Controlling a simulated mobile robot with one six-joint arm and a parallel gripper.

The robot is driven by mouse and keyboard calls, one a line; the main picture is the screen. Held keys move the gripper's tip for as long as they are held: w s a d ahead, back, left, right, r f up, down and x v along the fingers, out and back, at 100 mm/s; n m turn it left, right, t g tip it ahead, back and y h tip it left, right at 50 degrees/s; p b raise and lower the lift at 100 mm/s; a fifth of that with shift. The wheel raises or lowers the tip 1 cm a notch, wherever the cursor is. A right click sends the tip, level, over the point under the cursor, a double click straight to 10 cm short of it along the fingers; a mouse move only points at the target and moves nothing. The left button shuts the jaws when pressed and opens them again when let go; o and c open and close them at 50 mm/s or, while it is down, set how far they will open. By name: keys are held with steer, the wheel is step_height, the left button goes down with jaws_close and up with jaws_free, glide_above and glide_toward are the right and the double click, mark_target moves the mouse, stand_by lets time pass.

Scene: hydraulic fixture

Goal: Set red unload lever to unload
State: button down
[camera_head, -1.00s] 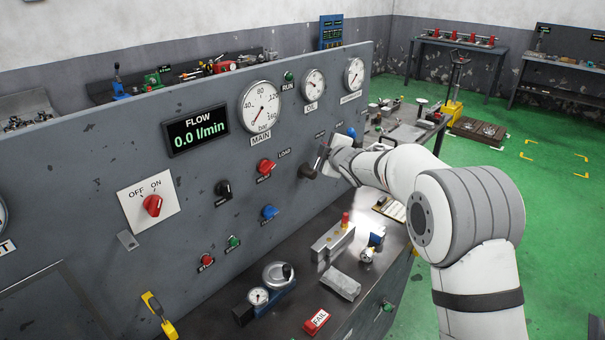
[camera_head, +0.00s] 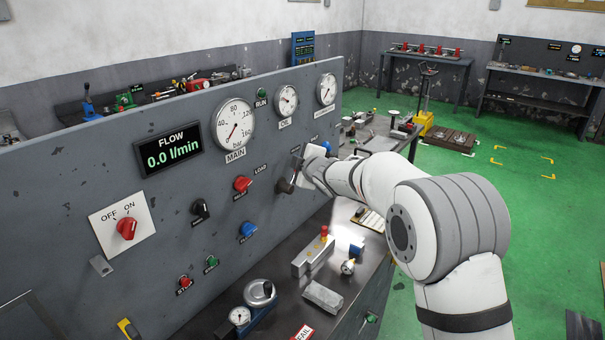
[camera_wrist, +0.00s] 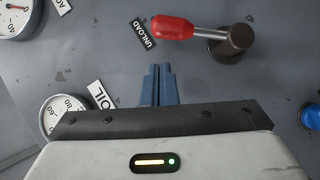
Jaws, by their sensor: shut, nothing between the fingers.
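The red unload lever (camera_wrist: 172,27) shows in the wrist view, with a red grip on a metal shaft from a dark round hub (camera_wrist: 235,42). Its grip tip lies right beside the UNLOAD label (camera_wrist: 143,33). My gripper (camera_wrist: 158,68) is shut and empty, its blue fingertips close to the red grip, with a small gap between them in the picture. In the head view the hub (camera_head: 287,185) shows at the end of my arm, right of the LOAD label (camera_head: 260,170); my gripper (camera_head: 304,172) hides most of the lever there.
The panel carries a red knob (camera_head: 243,184), a black knob (camera_head: 200,208), a blue knob (camera_head: 248,229) and gauges above. The bench (camera_head: 285,290) below holds metal blocks and a gauge.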

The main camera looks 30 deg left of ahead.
steer(key=r+b+v, duration=0.1)
steer(key=b+v, duration=0.1)
steer(key=v, duration=0.8)
steer(key=shift+r, duration=0.2)
steer(key=shift+d, duration=0.1)
